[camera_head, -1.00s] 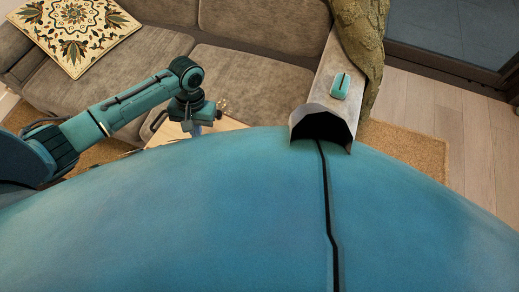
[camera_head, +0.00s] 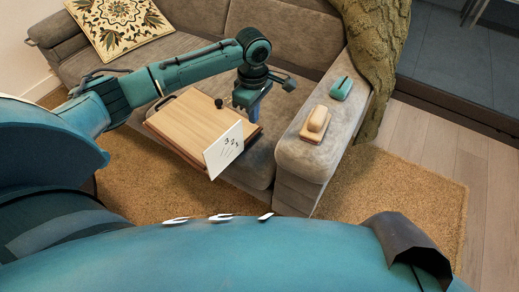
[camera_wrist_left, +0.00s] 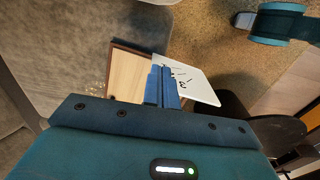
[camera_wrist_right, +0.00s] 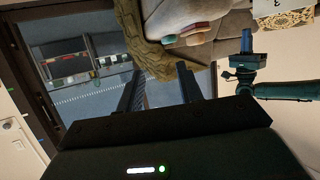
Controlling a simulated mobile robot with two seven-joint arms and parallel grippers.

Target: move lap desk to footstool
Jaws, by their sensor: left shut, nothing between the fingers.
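The lap desk (camera_head: 185,118), a light wooden board with a dark edge, lies at the front of the sofa seat. A white card with black marks (camera_head: 224,150) stands tilted at its right edge. My left gripper (camera_head: 252,112) points down beside the board's right side, behind the card. In the left wrist view its blue fingers (camera_wrist_left: 163,88) are together and empty, covering part of the board (camera_wrist_left: 130,76) and card (camera_wrist_left: 190,85). My right gripper (camera_wrist_right: 160,88) is open and empty in its wrist view, outside the head view. I cannot make out a footstool.
The sofa's right armrest (camera_head: 297,160) holds a tan block-like object (camera_head: 315,123) and a teal object (camera_head: 341,87). A green throw (camera_head: 375,35) hangs behind them. A patterned cushion (camera_head: 118,28) lies at left. The tan rug (camera_head: 405,190) has clear room on the right.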

